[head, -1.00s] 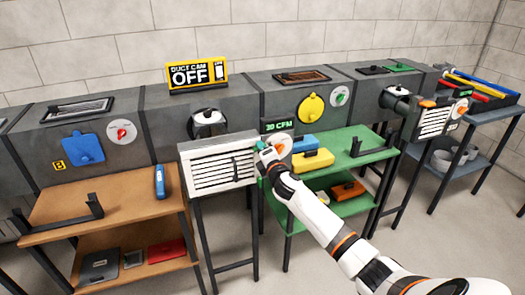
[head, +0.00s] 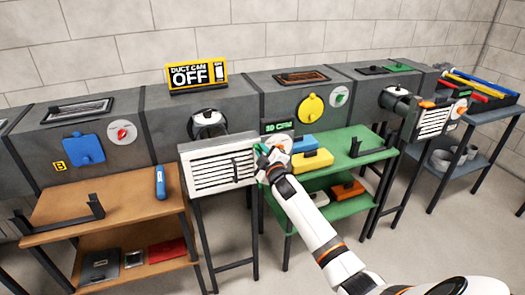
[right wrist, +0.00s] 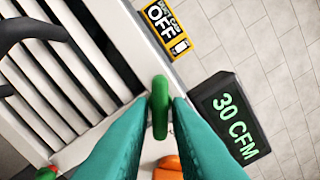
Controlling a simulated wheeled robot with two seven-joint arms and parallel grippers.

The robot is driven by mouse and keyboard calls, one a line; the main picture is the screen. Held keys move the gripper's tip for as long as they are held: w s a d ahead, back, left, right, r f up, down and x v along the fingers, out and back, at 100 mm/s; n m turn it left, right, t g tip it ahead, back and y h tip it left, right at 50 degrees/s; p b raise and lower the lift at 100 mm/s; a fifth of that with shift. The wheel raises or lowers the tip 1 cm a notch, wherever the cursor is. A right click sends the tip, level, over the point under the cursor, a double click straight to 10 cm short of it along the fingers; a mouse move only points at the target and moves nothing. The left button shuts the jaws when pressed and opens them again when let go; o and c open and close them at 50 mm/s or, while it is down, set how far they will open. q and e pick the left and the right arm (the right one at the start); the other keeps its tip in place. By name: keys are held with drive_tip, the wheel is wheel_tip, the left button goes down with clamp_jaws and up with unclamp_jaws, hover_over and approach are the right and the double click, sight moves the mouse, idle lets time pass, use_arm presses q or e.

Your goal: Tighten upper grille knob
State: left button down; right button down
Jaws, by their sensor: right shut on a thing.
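The white louvred grille (head: 218,168) stands in front of the grey duct, on a dark-legged stand. Its upper knob (right wrist: 160,108) is green and elongated, at the grille's upper right corner in the right wrist view. My right gripper (head: 262,158) is at the grille's right edge in the head view. Its teal fingers are shut on the upper knob, one on each side. A second green knob (right wrist: 46,173) shows at the bottom left of the right wrist view, apart from the fingers. In the head view my gripper mostly hides the upper knob. My left gripper is not in view.
A black "30 CFM" display (right wrist: 232,115) stands close beside the right fingers. A dark handle (right wrist: 30,35) sticks out from the grille. The green table (head: 345,160) with a yellow box (head: 312,160) is to the right. The brown table (head: 125,205) is to the left.

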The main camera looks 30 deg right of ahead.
drive_tip(key=m+p, duration=0.1)
drive_tip(key=m, duration=0.4)
drive_tip(key=shift+a+f+m, duration=0.1)
drive_tip(key=shift+m, duration=0.2)
drive_tip(key=shift+m+p, duration=0.7)
drive_tip(key=shift+m, duration=1.6)
drive_tip(key=shift+a+f, duration=0.1)
drive_tip(key=c, duration=1.5)
unclamp_jaws()
drive_tip(key=v, duration=1.2)
